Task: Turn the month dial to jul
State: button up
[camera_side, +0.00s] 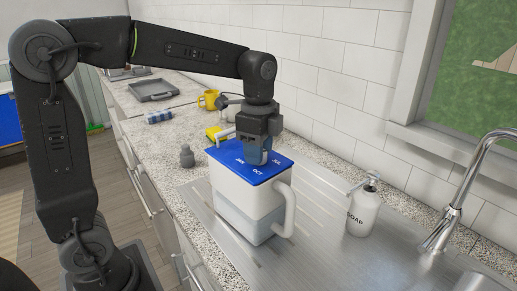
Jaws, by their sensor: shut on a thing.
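The month dial (254,158) is a grey-blue knob on the blue lid (226,157) of a white pitcher. The pitcher (238,192) stands upright on the metal drainboard, with its handle at the right and a greyish translucent lower part. White month labels on the lid read JAN, OCT and, at the right corner, JUL. My gripper (258,152) points down over the lid and is shut on the dial. The gripper and dial hide part of the lid's far side. The dial's pointer is not clear, so I cannot tell which month it faces.
A white soap dispenser (362,208) stands right of the pitcher, near the chrome faucet (462,200). A small grey weight-like object (187,157) is to the left. A yellow mug (209,99) and a grey tray (153,90) are farther back. The drainboard in front of the dispenser is clear.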

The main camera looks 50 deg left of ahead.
jog(key=shift+m, duration=1)
jog(key=o, duration=0.9)
notch_tip(320, 180, up, 14)
jog(key=shift+f, duration=0.1)
jog(key=shift+s, duration=0.1)
jog(key=s+f+n+t, duration=0.2)
jog(key=s+f+n, duration=0.2)
jog(key=s, duration=0.1)
jog(key=s+d+f+n+t, duration=0.1)
jog(key=s+f+n, duration=0.4)
jog(key=s+f+n+t, duration=0.2)
jog(key=s+f+n, duration=0.3)
jog(key=shift+s+d+f+t, duration=0.15)
jog(key=shift+s+d+t, duration=0.05)
jog(key=shift+s+t, duration=0.1)
